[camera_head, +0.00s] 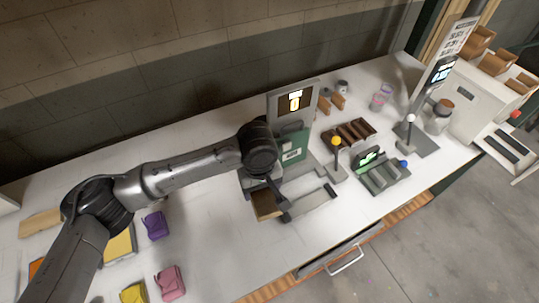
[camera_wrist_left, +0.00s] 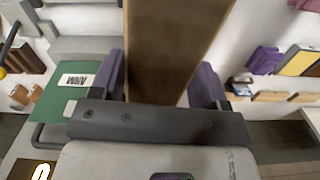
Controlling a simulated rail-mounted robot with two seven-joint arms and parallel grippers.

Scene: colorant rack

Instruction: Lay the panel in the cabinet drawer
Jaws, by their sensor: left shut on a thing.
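A brown flat panel (camera_head: 265,205) shows at the end of my left arm, over the grey station on the bench. My left gripper (camera_head: 275,190) is shut on it. In the left wrist view the panel (camera_wrist_left: 175,50) stands out between the two purple fingers of the gripper (camera_wrist_left: 162,88). The cabinet drawer (camera_head: 342,258) is in the bench front, to the lower right of the gripper, with a pale bar handle. Its inside does not show, and I cannot tell whether it is slightly open. My right gripper is not in view.
A green-fronted station with a lit display (camera_head: 294,101) stands just behind the gripper. A brown slotted rack (camera_head: 349,133) and a grey-green tray (camera_head: 381,177) stand to the right. Purple (camera_head: 155,225), pink (camera_head: 170,283) and yellow pieces lie on the left bench.

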